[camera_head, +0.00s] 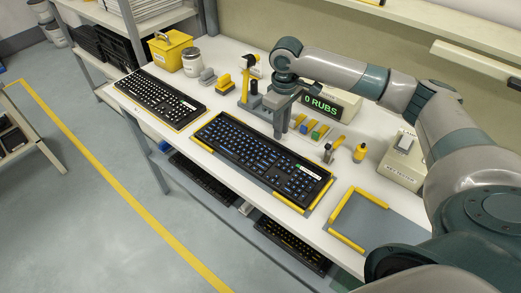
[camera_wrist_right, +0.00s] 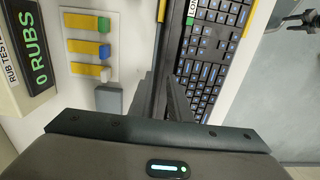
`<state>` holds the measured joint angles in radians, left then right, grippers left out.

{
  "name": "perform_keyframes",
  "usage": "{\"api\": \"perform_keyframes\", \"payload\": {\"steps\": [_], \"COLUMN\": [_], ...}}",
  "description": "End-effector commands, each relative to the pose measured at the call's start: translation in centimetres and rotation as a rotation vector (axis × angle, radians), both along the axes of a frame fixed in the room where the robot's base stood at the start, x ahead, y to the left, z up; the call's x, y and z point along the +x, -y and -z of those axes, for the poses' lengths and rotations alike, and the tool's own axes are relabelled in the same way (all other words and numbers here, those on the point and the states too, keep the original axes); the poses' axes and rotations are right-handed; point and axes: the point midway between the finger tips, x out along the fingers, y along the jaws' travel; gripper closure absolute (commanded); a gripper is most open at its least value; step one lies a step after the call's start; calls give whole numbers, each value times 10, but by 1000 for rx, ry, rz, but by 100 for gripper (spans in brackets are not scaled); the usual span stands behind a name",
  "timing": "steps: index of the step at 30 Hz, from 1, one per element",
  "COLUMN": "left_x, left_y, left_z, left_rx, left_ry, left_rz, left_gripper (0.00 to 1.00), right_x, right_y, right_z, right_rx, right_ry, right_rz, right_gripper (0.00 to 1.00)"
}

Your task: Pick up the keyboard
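The middle keyboard (camera_head: 262,158) is black with blue-lit keys and a small green-and-white label near its right end. It lies on the bench, with yellow strips along its edges. Another black keyboard (camera_head: 160,97) lies to its left. My right gripper (camera_head: 281,132) points down at the middle keyboard's back edge. In the right wrist view the fingers (camera_wrist_right: 168,98) are close together beside the edge of the keyboard (camera_wrist_right: 210,55). Whether they touch or clamp it I cannot tell. My left gripper is out of view.
Behind the keyboard are a "0 RUBS" display (camera_head: 322,103), coloured blocks on yellow strips (camera_head: 315,132) and a yellow bottle (camera_head: 360,153). A grey mat with yellow borders (camera_head: 372,218) is empty at right. A yellow bin (camera_head: 171,50) and a white jar (camera_head: 191,62) stand at back left.

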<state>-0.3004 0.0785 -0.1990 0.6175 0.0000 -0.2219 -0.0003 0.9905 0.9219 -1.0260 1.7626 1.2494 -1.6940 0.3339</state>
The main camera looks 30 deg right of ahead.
Motion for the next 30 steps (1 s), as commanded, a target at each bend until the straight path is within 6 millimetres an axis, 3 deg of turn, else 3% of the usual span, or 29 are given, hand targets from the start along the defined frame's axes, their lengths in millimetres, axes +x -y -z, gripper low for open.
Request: {"api": "perform_keyframes", "payload": {"steps": [14,24,30], "left_x": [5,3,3], "left_y": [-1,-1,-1], "left_z": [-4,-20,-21], "left_rx": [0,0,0], "left_ry": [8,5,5], "left_rz": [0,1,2], "left_gripper": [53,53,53], "right_x": [0,3,2], "right_y": [-1,-3,-4], "right_z": [5,44,54], "right_rx": [1,0,0], "right_ry": [0,-1,0], "right_rz": [0,1,-1], "right_gripper": [83,83,83]}}
